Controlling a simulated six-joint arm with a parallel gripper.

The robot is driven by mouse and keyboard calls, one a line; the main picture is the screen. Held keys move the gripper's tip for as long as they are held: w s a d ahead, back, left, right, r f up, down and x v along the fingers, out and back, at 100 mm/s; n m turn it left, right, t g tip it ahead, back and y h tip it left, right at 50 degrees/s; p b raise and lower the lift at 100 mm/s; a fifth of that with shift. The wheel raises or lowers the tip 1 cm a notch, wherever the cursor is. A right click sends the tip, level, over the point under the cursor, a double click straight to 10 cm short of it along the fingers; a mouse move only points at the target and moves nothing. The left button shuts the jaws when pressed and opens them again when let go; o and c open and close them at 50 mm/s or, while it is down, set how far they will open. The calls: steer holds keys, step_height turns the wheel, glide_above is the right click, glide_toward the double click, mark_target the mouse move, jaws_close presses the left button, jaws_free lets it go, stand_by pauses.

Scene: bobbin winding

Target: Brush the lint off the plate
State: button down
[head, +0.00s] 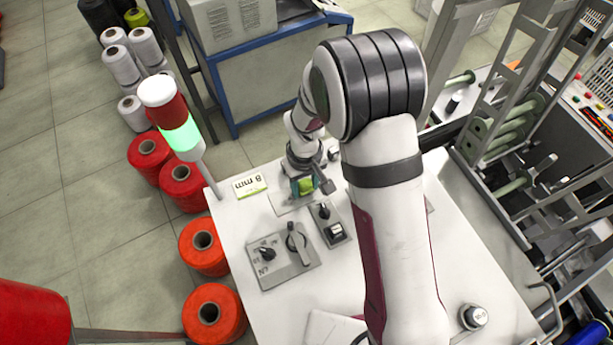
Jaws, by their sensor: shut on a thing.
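My gripper (305,176) is at the far edge of the white table, pointing down. It is shut on a small green thing (303,187), which may be the brush; its shape is partly hidden by the fingers. Beneath it lies a thin grey plate (280,204), partly covered by the gripper and the green thing. I cannot tell whether the green thing touches the plate. Lint is too small to make out in this view.
A switch panel (272,275) with dark knobs and a smaller switch box (326,233) stand in front of the plate. An "8 mm" sign (248,186) and a signal lamp (180,135) are to the left. The white table (240,225) has bare room beside the panels.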

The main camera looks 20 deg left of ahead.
mark_target(278, 203)
steer(key=shift+s+a, duration=1.15)
steer(key=shift+a, duration=0.2)
steer(key=shift+s+a, duration=1.1)
steer(key=shift+a, duration=0.25)
steer(key=shift+w+d, duration=1.2)
steer(key=shift+d, duration=0.2)
steer(key=shift+w+d, duration=1.15)
steer(key=shift+d, duration=0.25)
steer(key=shift+r, duration=4.05)
steer(key=shift+f, duration=0.15)
